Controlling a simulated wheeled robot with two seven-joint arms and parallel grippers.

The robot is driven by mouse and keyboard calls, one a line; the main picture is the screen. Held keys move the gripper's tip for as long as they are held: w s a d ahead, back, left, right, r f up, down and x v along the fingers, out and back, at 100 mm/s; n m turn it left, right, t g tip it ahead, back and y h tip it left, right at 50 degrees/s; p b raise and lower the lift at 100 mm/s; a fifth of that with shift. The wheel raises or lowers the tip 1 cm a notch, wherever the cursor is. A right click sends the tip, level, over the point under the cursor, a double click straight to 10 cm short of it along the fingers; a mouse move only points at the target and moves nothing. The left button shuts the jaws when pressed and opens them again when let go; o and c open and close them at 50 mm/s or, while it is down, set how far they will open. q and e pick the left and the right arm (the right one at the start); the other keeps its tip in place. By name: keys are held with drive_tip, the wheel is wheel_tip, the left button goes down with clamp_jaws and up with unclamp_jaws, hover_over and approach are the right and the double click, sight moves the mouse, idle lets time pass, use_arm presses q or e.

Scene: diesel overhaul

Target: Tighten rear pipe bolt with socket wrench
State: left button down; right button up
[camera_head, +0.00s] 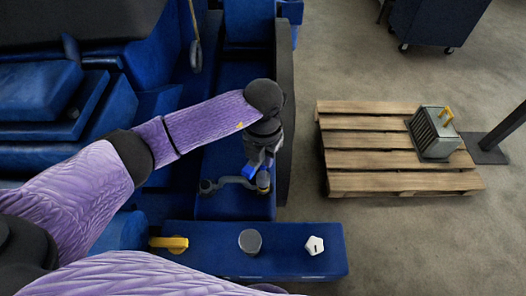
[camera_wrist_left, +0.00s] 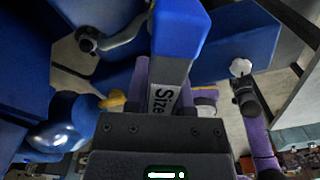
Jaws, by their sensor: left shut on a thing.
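My left gripper (camera_head: 262,152) is shut on the socket wrench (camera_head: 250,171), whose blue part shows below the fingers. In the left wrist view the wrench (camera_wrist_left: 180,35) has a blue end and a pale "Size" label. It is over or beside the right end of the grey curved pipe (camera_head: 233,181); I cannot tell whether it touches the bolt there. The pipe's other end (camera_wrist_left: 88,40) shows in the left wrist view. The bolt itself is hidden or too small to make out. A dark gripper of my right arm (camera_wrist_left: 243,92) shows at the right of the wrist view, its fingers unclear.
A blue ledge (camera_head: 205,262) in front carries a yellow handle (camera_head: 170,243), a grey round cap (camera_head: 250,241) and a white pentagonal knob (camera_head: 314,245). Blue engine blocks (camera_head: 40,88) stand left. A wooden pallet (camera_head: 370,160) with a grey finned box (camera_head: 432,135) lies right on open floor.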

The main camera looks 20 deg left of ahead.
use_arm(q)
drive_tip(key=shift+f+b, duration=0.85)
drive_tip(key=shift+f, duration=0.1)
drive_tip(key=m+b, duration=0.1)
drive_tip(key=m, duration=0.1)
drive_tip(key=m+b, duration=0.1)
drive_tip(key=m, duration=0.1)
drive_tip(key=m+b, duration=0.1)
drive_tip(key=m, duration=0.1)
drive_tip(key=shift+f+b, duration=0.3)
drive_tip(key=shift+f, duration=0.1)
drive_tip(key=shift+r+m, duration=0.4)
drive_tip(key=shift+n+p, duration=0.3)
drive_tip(key=shift+p, duration=0.1)
drive_tip(key=c, duration=1.2)
unclamp_jaws()
clamp_jaws()
drive_tip(key=shift+r, duration=0.1)
